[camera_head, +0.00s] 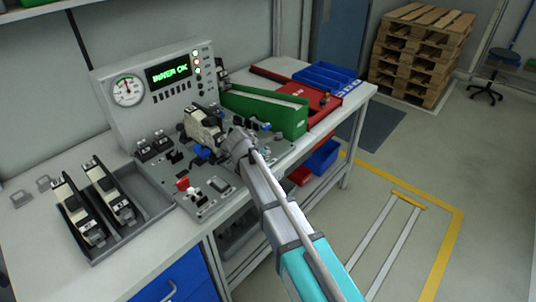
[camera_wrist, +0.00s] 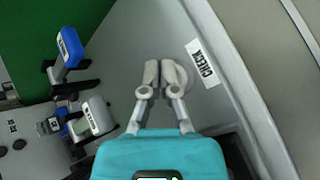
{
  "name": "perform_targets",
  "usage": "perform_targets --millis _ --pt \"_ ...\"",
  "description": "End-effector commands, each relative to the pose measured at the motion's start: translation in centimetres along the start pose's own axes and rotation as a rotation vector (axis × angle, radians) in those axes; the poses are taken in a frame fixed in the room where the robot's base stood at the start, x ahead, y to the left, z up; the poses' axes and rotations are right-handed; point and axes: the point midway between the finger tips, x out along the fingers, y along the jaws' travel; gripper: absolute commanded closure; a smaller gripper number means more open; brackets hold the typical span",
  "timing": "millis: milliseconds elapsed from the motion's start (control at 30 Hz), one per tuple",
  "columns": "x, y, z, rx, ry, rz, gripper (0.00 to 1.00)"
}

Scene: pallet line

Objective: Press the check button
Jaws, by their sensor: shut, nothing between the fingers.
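The CHECK label (camera_wrist: 203,63), black letters on white, lies on a grey panel (camera_wrist: 150,28) in the wrist view. My gripper (camera_wrist: 163,70) is shut and empty, with its pale fingertips just left of the label. A pale rounded edge shows around the fingertips and may be the check button, mostly hidden under them. I cannot tell whether the fingers touch it. In the head view my arm covers the spot, and the fingertips are not clearly visible. The test console (camera_head: 150,85) shows green text reading "INNER OK" on its display (camera_head: 168,72).
A green bin (camera_head: 265,110) stands close beyond my wrist, with a red tray (camera_head: 325,105) and blue bin (camera_head: 325,77) behind it. A grey tray (camera_head: 150,195) with two black-and-beige devices is at left. Blue-handled clamps (camera_wrist: 70,47) sit near the fingers.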

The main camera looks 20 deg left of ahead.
Motion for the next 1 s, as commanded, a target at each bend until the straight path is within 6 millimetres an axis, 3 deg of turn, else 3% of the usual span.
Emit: perform_targets --millis 33,667,1000 --pt "-0.6 -1.2 -0.9 -0.003 0.021 -0.019 1.0" --pt "-1.4 -0.1 -1.0 0.002 0.021 -0.018 1.0" --pt "-2.7 1.0 0.0 0.003 0.021 -0.016 1.0"
